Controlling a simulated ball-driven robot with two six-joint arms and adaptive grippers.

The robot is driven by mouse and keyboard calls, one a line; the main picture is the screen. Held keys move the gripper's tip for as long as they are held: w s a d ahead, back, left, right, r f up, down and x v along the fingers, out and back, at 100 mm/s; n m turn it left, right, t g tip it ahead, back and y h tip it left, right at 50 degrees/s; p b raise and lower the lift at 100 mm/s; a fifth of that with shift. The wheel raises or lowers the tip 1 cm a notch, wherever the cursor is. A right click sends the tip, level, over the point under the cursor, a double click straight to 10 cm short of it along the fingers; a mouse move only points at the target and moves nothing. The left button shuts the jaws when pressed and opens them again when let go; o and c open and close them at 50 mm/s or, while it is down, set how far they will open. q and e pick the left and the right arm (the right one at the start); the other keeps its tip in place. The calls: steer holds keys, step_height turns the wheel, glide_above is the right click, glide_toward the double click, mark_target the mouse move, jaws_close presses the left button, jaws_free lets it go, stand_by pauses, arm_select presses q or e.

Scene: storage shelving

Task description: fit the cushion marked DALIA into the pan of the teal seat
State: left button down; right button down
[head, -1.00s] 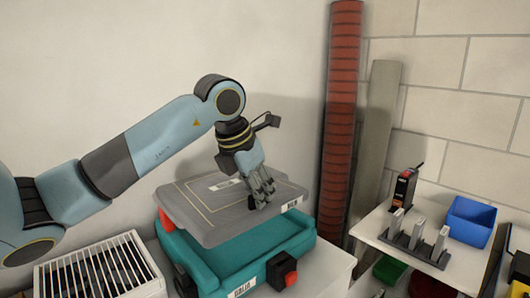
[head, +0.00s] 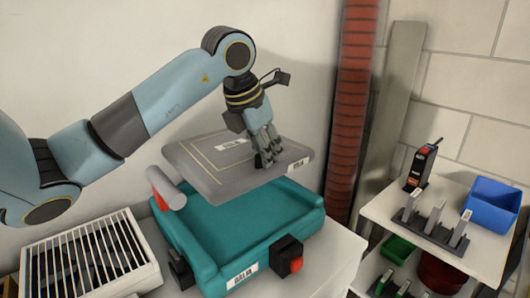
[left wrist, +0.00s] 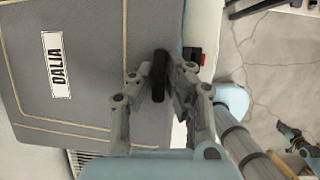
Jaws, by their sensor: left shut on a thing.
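The grey cushion (head: 195,158) has yellow piping and a white label reading DALIA in the left wrist view (left wrist: 90,80). My left gripper (head: 267,160) is shut on it near its right edge, at a dark strap or tab that shows between the fingers in the left wrist view (left wrist: 158,75). The cushion hangs above the teal seat (head: 245,235), slightly tilted, with a gap between them. Much of the pan's back is hidden under the cushion. A white label is on the seat's front. My right gripper is not in view.
A red-black block (head: 287,255) is at the seat's front. A white slatted crate (head: 85,255) stands left, a shelf with a blue bin (head: 492,203) right.

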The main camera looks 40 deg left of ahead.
arm_select(q)
step_height(320, 180, down, 12)
steer(key=b, duration=1)
steer(key=shift+f+b, duration=0.15)
steer(key=shift+b, duration=0.15)
steer(key=shift+f+b, duration=0.35)
steer(key=shift+f, duration=0.05)
steer(key=shift+f, duration=0.1)
steer(key=shift+f+b, duration=0.75)
steer(key=shift+b, duration=0.2)
steer(key=c, duration=0.7)
jaws_free()
steer(key=shift+o, duration=0.2)
steer(key=shift+r, duration=0.1)
